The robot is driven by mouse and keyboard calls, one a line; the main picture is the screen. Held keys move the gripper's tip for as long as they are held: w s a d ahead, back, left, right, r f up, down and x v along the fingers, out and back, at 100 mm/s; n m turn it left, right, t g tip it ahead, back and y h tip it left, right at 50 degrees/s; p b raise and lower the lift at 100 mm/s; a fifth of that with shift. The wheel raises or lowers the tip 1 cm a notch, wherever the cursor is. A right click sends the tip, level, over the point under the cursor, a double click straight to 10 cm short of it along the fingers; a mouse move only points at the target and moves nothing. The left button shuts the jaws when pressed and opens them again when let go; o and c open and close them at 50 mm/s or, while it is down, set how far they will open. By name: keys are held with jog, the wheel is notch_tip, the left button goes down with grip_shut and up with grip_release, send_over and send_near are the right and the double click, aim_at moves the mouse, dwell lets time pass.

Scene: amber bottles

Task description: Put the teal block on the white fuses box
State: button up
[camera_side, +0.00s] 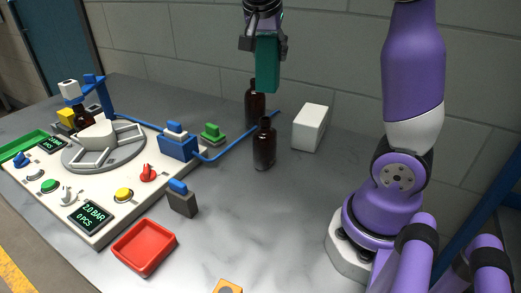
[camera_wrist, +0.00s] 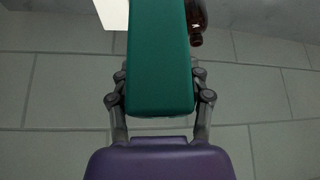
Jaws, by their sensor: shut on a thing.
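The teal block (camera_side: 267,66) is held upright in my gripper (camera_side: 264,42), high above the table in the side view. In the wrist view the teal block (camera_wrist: 159,60) fills the middle between the two fingers of my gripper (camera_wrist: 160,92), which are shut on it. The white fuses box (camera_side: 310,127) stands on the table, lower and to the right of the block in the side view. A white shape at the top of the wrist view, partly hidden by the block, looks like this box (camera_wrist: 111,12). No writing on the box is readable.
Two amber bottles stand left of the box, a nearer one (camera_side: 264,145) and a farther one (camera_side: 252,104). A blue hose (camera_side: 236,142) runs by them. A control panel with a turntable (camera_side: 104,145) is at left. A red tray (camera_side: 144,247) lies in front.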

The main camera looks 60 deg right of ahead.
jog(key=shift+s+d+f+m+g, duration=0.25)
jog(key=shift+s+d+f+m, duration=0.2)
jog(key=shift+s+d+f, duration=1.15)
jog(key=shift+s+d+f+m+g, duration=0.2)
jog(key=shift+s+d+f+m, duration=0.4)
jog(key=shift+d+f, duration=1.75)
jog(key=shift+s+d+f+m+g, duration=0.25)
jog(key=shift+s+d+f, duration=1.05)
jog(key=shift+d, duration=1.45)
jog(key=o, duration=1.3)
jog(key=shift+c, duration=0.2)
